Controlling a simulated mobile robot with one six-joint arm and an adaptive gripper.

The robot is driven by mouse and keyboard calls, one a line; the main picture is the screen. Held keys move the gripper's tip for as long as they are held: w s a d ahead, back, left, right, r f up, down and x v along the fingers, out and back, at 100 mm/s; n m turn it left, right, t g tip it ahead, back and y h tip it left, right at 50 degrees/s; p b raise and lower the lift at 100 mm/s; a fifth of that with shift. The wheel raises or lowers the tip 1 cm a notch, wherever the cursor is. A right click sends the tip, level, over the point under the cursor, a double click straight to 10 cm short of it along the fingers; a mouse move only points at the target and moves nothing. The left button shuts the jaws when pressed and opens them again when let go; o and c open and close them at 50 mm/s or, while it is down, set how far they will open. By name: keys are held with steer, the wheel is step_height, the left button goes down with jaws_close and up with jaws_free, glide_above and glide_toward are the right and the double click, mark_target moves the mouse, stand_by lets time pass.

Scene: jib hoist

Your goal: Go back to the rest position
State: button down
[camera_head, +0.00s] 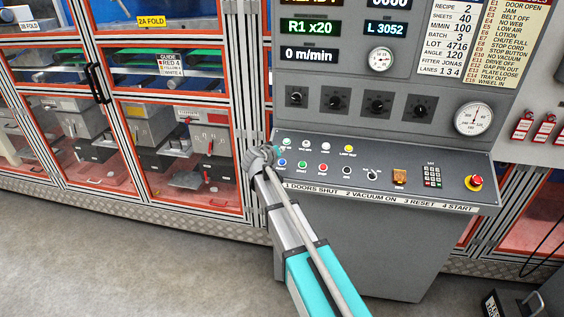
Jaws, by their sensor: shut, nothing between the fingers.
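My arm, with teal and grey covers, reaches up from the bottom of the view to the left end of a grey control console (360,250). My gripper (264,157) is the small grey end of the arm, beside the left edge of the sloping button panel (455,185). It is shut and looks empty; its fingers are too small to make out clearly. I cannot tell whether it touches the panel. The panel carries several coloured buttons, a keypad (432,177), an orange switch (400,177) and a red stop button (474,182).
Framed clear doors (180,155) with a black handle (97,83) stand at the left. Black knobs and a round gauge (473,118) are on the upright panel. Red tags (523,125) hang at the right. The floor (130,255) at the lower left is clear.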

stand_by(0.3)
steer(key=s+d+f+m+g+y, duration=0.1)
steer(key=s+d+f+g, duration=0.4)
steer(key=s, duration=0.4)
steer(key=s+d+f+m+g+y, duration=0.1)
steer(key=s+d+f+g, duration=0.15)
steer(key=s+d, duration=0.45)
steer(key=s+f+g+y, duration=0.2)
steer(key=s, duration=0.7)
steer(key=s+f+g+y, duration=0.2)
steer(key=s, duration=0.7)
steer(key=shift+a+n+y, duration=0.3)
steer(key=shift+a+y, duration=0.1)
steer(key=shift+a, duration=0.05)
